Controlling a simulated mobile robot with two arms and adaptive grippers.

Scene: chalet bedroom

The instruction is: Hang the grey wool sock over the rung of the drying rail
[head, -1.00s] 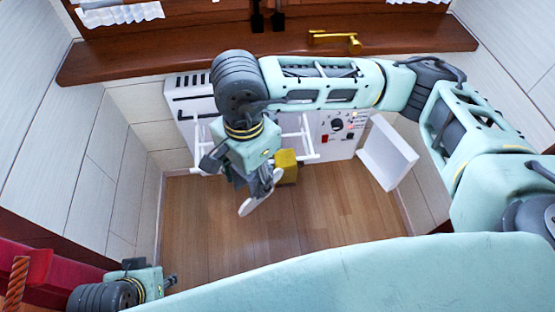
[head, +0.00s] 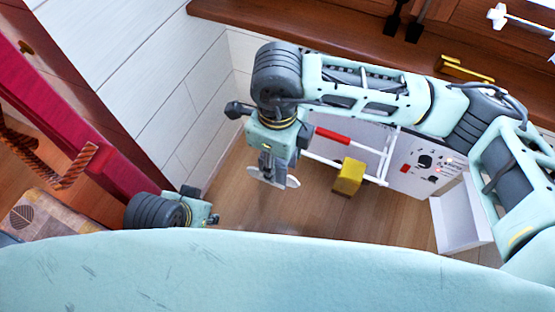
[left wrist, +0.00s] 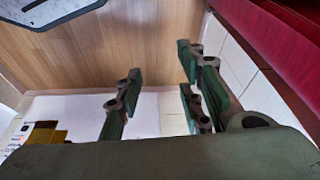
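The drying rail (head: 384,160) is a white frame with rungs, standing out from a white panel low on the far wall. A red piece (head: 333,136) lies along one rung. My right gripper (head: 272,180) points down at the left of the rail, apart from it. A pale, flat shape shows at its fingers; I cannot tell whether this is the sock or part of the gripper. I cannot make out the grey wool sock for certain in any view. My left gripper (head: 212,220) is low at the left. In the left wrist view its fingers (left wrist: 155,90) are apart and empty.
A yellow block-like thing (head: 348,177) is by the rail's lower part. A white open box shape (head: 461,215) stands at the right. A wooden sill (head: 330,40) runs above the rail. A red beam (head: 75,125) and a rope (head: 60,165) are at the left. Wooden floor is clear between.

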